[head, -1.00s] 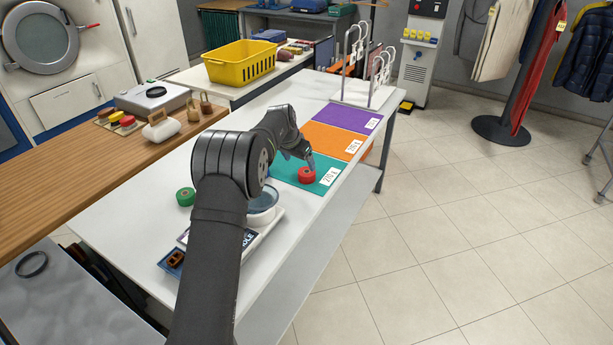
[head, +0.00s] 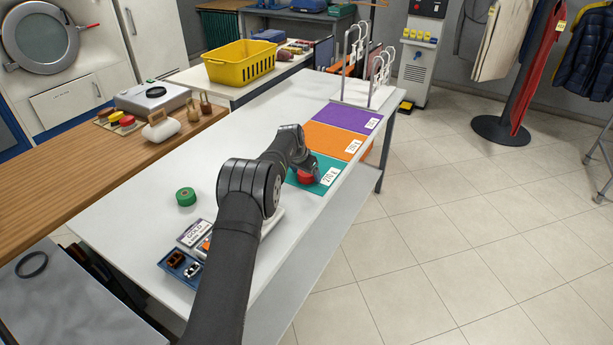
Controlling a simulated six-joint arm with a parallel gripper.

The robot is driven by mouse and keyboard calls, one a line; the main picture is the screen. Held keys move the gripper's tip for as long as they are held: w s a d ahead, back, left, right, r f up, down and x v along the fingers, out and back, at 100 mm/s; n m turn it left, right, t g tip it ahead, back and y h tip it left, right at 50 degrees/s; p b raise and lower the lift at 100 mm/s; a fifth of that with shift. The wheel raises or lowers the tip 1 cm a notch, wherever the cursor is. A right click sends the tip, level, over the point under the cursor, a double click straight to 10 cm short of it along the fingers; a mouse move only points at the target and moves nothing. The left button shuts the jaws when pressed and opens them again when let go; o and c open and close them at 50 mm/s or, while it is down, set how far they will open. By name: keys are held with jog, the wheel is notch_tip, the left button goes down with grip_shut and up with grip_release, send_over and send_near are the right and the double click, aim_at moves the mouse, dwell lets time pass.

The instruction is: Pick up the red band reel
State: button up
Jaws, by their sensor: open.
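The red band reel (head: 305,177) lies on the teal mat (head: 325,187) on the white table, near its right edge. My gripper (head: 312,171) is right at the reel, with a fingertip over its upper right side. It is open. The wrist hides part of the gripper and of the reel, and I cannot tell whether the fingers touch it.
A green reel (head: 186,196) stands on the white table (head: 225,140) to the left. A blue tray (head: 180,266) with small parts lies near the front. Orange (head: 335,140) and purple (head: 345,117) mats lie beyond the teal one. A white wire rack (head: 370,85) stands at the far end.

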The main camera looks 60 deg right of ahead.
jog(key=c, duration=1.1)
